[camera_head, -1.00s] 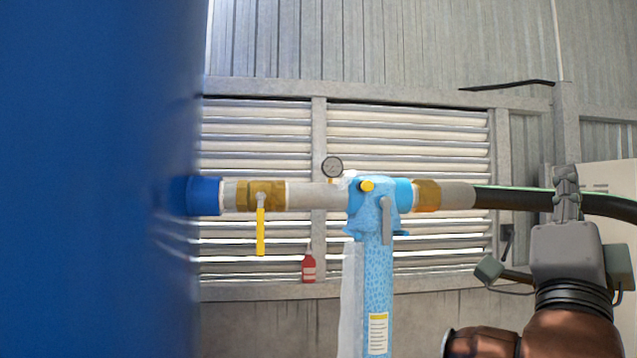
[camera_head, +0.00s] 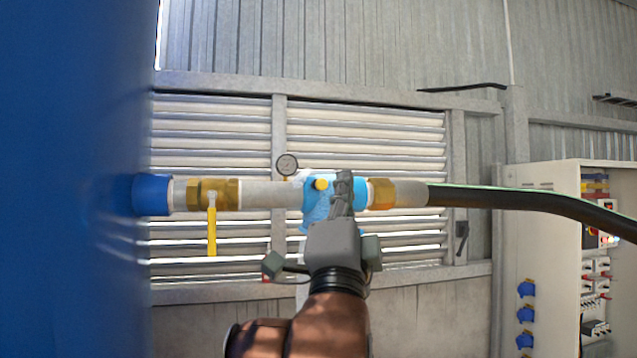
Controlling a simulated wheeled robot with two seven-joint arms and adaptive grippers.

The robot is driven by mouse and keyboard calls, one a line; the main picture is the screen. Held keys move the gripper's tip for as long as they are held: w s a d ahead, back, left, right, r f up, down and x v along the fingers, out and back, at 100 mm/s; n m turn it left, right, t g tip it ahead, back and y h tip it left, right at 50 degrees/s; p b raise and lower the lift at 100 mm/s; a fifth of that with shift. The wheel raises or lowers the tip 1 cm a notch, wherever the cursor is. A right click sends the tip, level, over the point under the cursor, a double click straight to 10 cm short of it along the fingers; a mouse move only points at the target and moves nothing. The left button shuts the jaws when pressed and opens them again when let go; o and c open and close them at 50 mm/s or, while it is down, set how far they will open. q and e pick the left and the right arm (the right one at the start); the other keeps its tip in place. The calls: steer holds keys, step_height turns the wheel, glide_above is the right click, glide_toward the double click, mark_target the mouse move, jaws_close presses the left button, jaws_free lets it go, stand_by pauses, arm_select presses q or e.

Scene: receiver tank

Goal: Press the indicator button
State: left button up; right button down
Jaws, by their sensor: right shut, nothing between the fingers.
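The indicator button, a small yellow knob (camera_head: 321,184), sits on the front of the light-blue filter head (camera_head: 315,208) in the pipe line. A round pressure gauge (camera_head: 287,165) stands just left of and above it. My right gripper (camera_head: 344,176) is shut and empty, pointing away from me. In the picture its tips are just right of the yellow knob, over the filter head; I cannot tell the gap in depth. My right gripper and arm hide most of the filter's lower body. My left gripper is not in view.
A large blue tank (camera_head: 70,180) fills the left side. A yellow-handled valve (camera_head: 212,230) hangs from the pipe to the left. A black hose (camera_head: 520,203) runs right from the filter. An electrical cabinet (camera_head: 540,260) stands at the right.

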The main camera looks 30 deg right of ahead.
mark_target(322, 184)
arm_select(q)
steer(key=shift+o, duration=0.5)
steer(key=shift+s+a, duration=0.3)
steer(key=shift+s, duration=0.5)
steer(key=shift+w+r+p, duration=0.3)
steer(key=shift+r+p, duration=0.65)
steer(key=shift+p, duration=0.05)
arm_select(e)
steer(key=w+d, duration=0.2)
steer(key=w, duration=0.6)
steer(key=shift+w, duration=0.35)
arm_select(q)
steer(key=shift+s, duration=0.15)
arm_select(e)
steer(key=shift+w, duration=0.1)
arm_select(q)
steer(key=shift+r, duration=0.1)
arm_select(e)
steer(key=shift+w+d+f, duration=0.1)
steer(key=shift+w+d, duration=0.05)
steer(key=shift+w, duration=0.3)
